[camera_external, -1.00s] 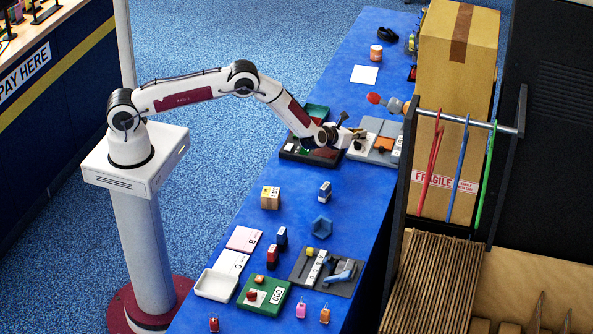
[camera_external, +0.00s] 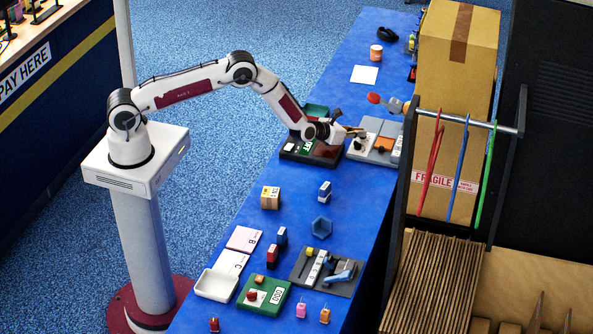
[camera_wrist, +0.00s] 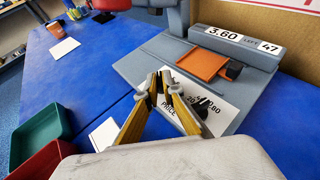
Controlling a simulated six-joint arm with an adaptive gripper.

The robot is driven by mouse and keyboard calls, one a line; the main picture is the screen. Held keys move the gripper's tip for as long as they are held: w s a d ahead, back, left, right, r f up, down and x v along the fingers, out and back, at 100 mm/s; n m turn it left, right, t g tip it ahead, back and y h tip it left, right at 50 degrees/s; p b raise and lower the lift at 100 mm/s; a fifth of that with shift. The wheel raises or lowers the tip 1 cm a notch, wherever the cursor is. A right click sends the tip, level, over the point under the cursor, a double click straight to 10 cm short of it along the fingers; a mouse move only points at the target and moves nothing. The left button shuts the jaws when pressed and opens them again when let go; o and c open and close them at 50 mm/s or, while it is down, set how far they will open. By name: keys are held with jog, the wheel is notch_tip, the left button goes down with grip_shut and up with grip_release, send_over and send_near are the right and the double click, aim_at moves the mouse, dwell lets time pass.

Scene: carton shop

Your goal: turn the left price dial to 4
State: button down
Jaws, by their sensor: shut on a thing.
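The grey price unit (camera_wrist: 150,66) lies on the blue table, with a white plate marked PRICE (camera_wrist: 172,112) on it. My gripper (camera_wrist: 158,86) is over this plate in the wrist view, its two yellow fingers drawn together. It is shut on the left price dial, which the fingertips mostly hide. A black part (camera_wrist: 207,104) shows on the plate just right of the fingers. The dial's exact setting cannot be read. In the external view my gripper (camera_external: 356,131) is at the left edge of the same grey unit (camera_external: 378,154).
The unit's bar reads 3.60 LEFT 47 (camera_wrist: 238,42), behind an orange tray (camera_wrist: 203,64). A large carton (camera_external: 455,70) and a hanger rack (camera_external: 465,119) are to the right.

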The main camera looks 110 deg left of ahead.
jog(key=shift+w+r, duration=0.15)
jog(key=shift+r, duration=0.15)
jog(key=c, duration=2.1)
grip_release()
jog(key=shift+f, duration=0.15)
jog(key=shift+s+d, duration=0.15)
jog(key=shift+s, duration=0.05)
jog(key=shift+v, duration=5.6)
jog(key=shift+s+d, duration=0.15)
jog(key=shift+s, duration=0.1)
jog(key=shift+c, duration=0.4)
